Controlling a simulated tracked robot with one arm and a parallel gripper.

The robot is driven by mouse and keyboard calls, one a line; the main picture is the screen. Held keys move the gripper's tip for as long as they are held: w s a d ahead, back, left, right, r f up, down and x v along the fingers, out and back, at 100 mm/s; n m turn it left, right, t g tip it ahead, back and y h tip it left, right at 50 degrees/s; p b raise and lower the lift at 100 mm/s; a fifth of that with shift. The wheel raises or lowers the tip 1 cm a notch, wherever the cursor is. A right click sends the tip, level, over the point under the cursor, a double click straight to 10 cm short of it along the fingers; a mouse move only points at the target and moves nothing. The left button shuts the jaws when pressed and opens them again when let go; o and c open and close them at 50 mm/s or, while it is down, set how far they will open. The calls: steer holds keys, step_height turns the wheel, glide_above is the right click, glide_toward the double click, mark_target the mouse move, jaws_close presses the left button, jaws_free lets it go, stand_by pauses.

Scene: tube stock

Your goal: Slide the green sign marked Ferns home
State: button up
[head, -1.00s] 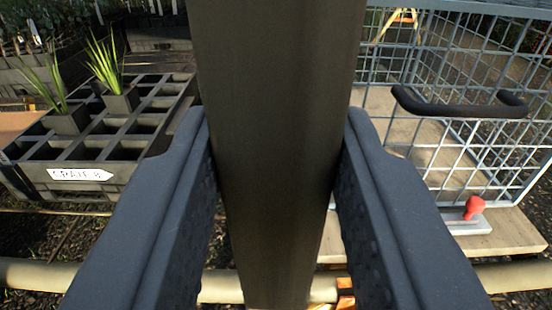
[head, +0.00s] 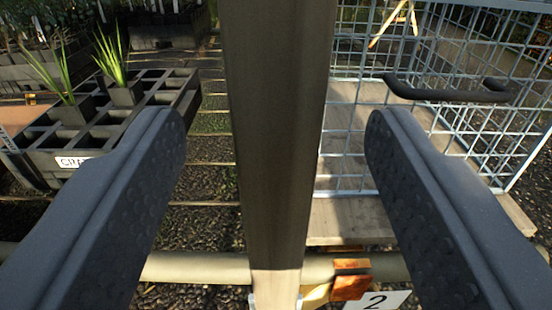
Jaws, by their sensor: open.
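No green sign and no word Ferns show in this view. A tall dark brown upright (head: 275,130) stands between the fingers of my gripper (head: 278,130), with gaps on both sides. It narrows downward to a paler foot at the tan rail, and its top is cut off. I cannot tell whether it belongs to the sign. My gripper is open, its dark fingers spread wide to the left and right.
A tan horizontal rail (head: 195,267) crosses low, with an orange-brown block (head: 350,287) and a white plate marked 2 (head: 378,301). A black crate (head: 50,164) with potted plants stands left. A wire cage trolley (head: 345,150) with a black handle (head: 440,93) stands right.

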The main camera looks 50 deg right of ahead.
steer(key=b+v, duration=0.7)
steer(key=v, duration=0.4)
steer(key=shift+s, duration=0.15)
steer(key=shift+a, duration=0.15)
stand_by(0.4)
steer(key=w+a+r+n+t+y+p, duration=0.2)
steer(key=w+a+r+y, duration=0.25)
steer(key=a+r, duration=0.5)
steer(key=w+a+r+n+t+y+p, duration=0.1)
steer(key=w+a+r+n+t+y, duration=0.25)
steer(key=a+r, duration=0.65)
steer(key=s+a+r+n+y+p, duration=0.1)
steer(key=s+a+r+y, duration=0.1)
steer(key=s+r, duration=0.2)
steer(key=s+a+r+n+g+y+p, duration=0.1)
steer(key=s+a+r+n+y, duration=0.1)
steer(key=r, duration=0.8)
steer(key=s+a+r+n+y+p, duration=0.1)
steer(key=s+a+r, duration=0.2)
steer(key=s+r, duration=0.4)
steer(key=shift+a+r+g+y, duration=0.35)
steer(key=shift+r+y, duration=0.05)
steer(key=shift+r, duration=0.1)
